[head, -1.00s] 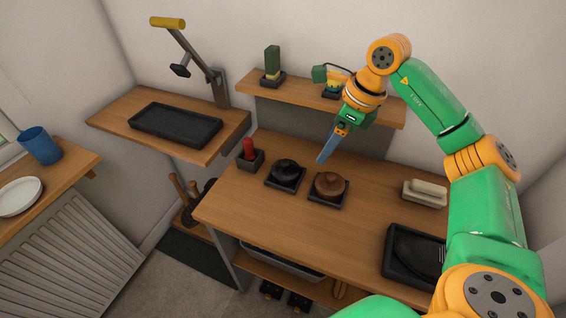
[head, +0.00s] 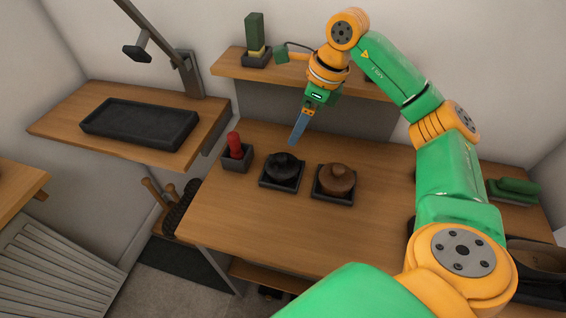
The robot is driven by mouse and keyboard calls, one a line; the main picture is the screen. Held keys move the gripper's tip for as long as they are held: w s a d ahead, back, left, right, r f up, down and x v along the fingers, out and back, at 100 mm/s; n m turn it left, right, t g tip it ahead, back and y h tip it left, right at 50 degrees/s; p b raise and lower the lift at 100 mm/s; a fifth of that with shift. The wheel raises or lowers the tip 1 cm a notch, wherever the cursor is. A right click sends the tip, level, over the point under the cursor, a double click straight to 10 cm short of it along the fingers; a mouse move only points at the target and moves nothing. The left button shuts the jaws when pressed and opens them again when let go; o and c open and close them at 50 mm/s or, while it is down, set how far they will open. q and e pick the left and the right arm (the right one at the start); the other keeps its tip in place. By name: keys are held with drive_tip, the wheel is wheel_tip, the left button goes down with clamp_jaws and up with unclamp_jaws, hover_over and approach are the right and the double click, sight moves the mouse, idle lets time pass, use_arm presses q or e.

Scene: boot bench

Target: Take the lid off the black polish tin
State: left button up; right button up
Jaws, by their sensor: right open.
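The black polish tin (head: 283,169) sits in a square dark holder on the wooden bench, with its knobbed black lid on top. A brown tin (head: 337,180) stands in a like holder just to its right. My right gripper (head: 292,143) points down behind and slightly above the black tin, apart from it. It is open and nothing shows between its fingers, which appear edge-on as one blue-grey shape. My left gripper is not in view.
A small box with a red-topped item (head: 235,148) stands left of the black tin. A shelf (head: 232,66) with a green-topped item (head: 256,42) runs behind. A black tray (head: 140,124) lies on the left side table. The bench front is clear.

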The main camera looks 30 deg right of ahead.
sight(283, 157)
drive_tip(key=x, duration=1)
drive_tip(key=shift+s+a+f, duration=0.15)
drive_tip(key=shift+s+f, duration=0.05)
drive_tip(key=shift+f, duration=0.05)
drive_tip(key=shift+w+f, duration=0.15)
drive_tip(key=shift+f, duration=0.05)
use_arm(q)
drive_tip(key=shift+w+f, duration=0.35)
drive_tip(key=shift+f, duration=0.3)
use_arm(e)
clamp_jaws()
